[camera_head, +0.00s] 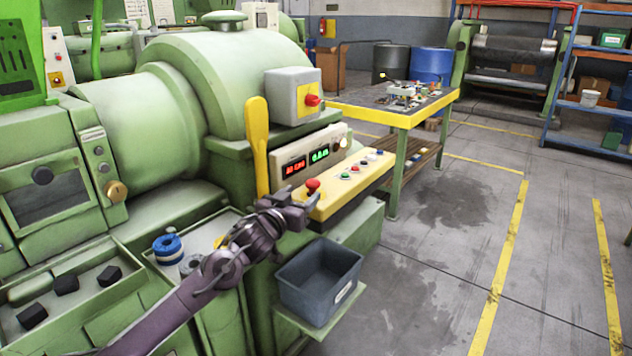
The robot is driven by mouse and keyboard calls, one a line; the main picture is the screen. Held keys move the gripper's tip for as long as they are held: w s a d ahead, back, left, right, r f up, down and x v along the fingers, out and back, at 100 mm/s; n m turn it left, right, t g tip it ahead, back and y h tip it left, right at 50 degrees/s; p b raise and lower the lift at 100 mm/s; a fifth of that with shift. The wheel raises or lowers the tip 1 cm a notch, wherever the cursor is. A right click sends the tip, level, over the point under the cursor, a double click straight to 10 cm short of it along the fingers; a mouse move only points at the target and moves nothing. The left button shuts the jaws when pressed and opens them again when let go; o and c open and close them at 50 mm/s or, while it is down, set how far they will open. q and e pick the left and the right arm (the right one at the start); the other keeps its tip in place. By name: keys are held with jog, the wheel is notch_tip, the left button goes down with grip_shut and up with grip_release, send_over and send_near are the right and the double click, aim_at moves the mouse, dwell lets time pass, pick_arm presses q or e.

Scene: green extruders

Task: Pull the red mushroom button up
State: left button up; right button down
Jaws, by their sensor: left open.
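A red mushroom button (313,186) sits at the left end of the yellow control panel (345,187) on the green machine. My left gripper (301,199) is open beside it, at the panel's left end and just below and left of the button in the head view. Its fingers point toward the button. I cannot tell whether a finger touches it. A second red mushroom button (312,100) is on a grey box (290,92) higher up. My right gripper is not in view.
A yellow upright lever (257,145) stands just behind my left gripper. A dark grey bin (318,282) sits on a green shelf below the panel. A yellow-edged table (420,113) with parts stands behind. The floor to the right is clear.

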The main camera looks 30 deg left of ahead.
aim_at(312, 181)
pick_arm(q)
jog(key=shift+w+r, duration=0.2)
jog(key=shift+w, duration=0.2)
jog(key=shift+w+a+f, duration=0.1)
jog(key=shift+w+a, duration=0.1)
jog(key=shift+w, duration=1.3)
jog(key=shift+w+a+f, duration=0.1)
jog(key=shift+w+a, duration=0.05)
jog(key=shift+w, duration=1.35)
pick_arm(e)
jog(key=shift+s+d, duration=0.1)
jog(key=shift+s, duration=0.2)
pick_arm(q)
jog(key=shift+r, duration=0.1)
grip_shut()
jog(key=shift+r+p, duration=0.25)
jog(key=shift+p, duration=0.2)
jog(key=shift+r+p, duration=0.35)
jog(key=shift+p, duration=0.1)
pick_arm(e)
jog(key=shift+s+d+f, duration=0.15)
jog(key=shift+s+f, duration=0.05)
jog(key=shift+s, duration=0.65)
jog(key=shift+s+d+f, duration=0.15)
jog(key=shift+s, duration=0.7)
